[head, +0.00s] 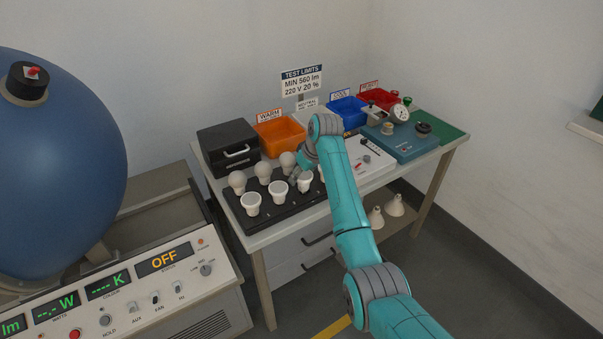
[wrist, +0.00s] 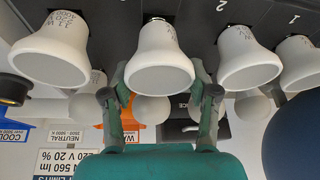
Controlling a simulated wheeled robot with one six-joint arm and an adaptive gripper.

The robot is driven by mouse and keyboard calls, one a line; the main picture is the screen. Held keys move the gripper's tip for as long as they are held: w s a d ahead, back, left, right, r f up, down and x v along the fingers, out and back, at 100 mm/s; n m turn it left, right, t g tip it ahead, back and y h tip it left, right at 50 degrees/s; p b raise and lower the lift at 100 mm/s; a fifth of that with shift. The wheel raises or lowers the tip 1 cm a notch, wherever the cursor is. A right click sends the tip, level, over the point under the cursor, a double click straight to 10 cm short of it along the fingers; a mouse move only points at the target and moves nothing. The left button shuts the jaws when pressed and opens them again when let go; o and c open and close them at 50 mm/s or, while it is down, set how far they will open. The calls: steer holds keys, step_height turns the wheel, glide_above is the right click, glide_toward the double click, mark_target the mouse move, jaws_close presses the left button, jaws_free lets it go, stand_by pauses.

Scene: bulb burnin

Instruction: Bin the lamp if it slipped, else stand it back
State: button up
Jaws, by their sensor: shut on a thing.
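My gripper (wrist: 165,85) is shut on a white reflector lamp (wrist: 160,68), with one finger on each side of it. In the head view my gripper (head: 300,172) is over the black lamp tray (head: 271,221), at the front-row lamp (head: 305,184) nearest my arm. This lamp looks upright, wide face up. Its lower end is at the tray; whether it is seated or slightly raised I cannot tell. Other reflector lamps (head: 250,204) (head: 278,190) stand in the front row, and round bulbs (head: 237,181) behind. The red reject bin (head: 379,98) is at the back right.
An orange WARM bin (head: 279,135), a blue COOL bin (head: 346,112) and a black case (head: 228,147) line the bench back. A teal unit with a dial (head: 400,113) is at right. A large blue sphere (head: 65,165) stands left; the panel display (head: 164,260) reads OFF.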

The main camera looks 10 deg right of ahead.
steer(key=shift+f, duration=0.35)
steer(key=o, duration=1.2)
steer(key=v, duration=1.2)
steer(key=shift+d, duration=0.1)
